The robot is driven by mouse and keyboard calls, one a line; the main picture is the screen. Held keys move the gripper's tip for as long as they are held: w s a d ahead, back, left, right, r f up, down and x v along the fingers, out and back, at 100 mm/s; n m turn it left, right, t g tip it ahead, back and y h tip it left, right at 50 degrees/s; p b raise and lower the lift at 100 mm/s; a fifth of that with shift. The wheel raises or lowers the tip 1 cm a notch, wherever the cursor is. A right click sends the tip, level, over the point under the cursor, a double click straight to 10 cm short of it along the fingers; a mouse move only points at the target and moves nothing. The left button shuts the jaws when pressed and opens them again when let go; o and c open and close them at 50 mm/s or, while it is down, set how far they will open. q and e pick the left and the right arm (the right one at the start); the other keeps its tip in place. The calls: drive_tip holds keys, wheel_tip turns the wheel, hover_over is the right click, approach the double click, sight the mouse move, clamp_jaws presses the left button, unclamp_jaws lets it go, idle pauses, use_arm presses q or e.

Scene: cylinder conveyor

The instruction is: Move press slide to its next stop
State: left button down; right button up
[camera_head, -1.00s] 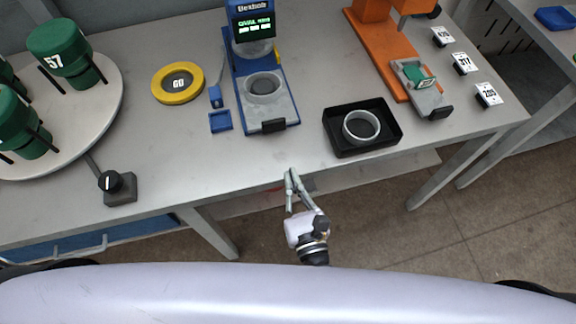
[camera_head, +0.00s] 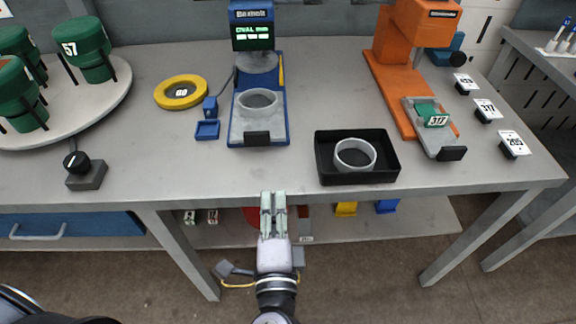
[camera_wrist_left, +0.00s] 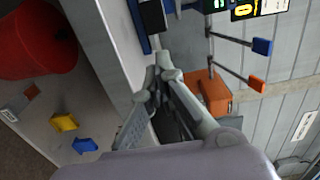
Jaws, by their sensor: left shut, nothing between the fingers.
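A blue machine (camera_head: 253,28) with a lit display stands at the middle back. On its blue base lies a grey slide (camera_head: 243,129) with a ring-shaped holder (camera_head: 257,102) and a black front handle (camera_head: 257,138). An orange press (camera_head: 415,35) stands to the right. Its grey slide (camera_head: 437,143) has a black handle (camera_head: 452,153) and carries a green piece marked 317 (camera_head: 432,117). My left gripper (camera_head: 273,197) is shut and empty at the table's front edge, below and slightly right of the blue machine's handle, apart from both handles. My right gripper is not in view.
A black tray (camera_head: 325,173) with a grey ring (camera_head: 355,154) sits right of the blue machine. A yellow GO button (camera_head: 182,92), a knob box (camera_head: 86,172) and a turntable (camera_head: 110,103) with green cylinders stand left. Number tags (camera_head: 487,111) lie right. The front table strip is mostly clear.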

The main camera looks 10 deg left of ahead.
sight(270, 140)
use_arm(q)
drive_tip(key=x, duration=1.4)
drive_tip(key=shift+s+a, duration=0.1)
drive_tip(key=shift+a, duration=0.15)
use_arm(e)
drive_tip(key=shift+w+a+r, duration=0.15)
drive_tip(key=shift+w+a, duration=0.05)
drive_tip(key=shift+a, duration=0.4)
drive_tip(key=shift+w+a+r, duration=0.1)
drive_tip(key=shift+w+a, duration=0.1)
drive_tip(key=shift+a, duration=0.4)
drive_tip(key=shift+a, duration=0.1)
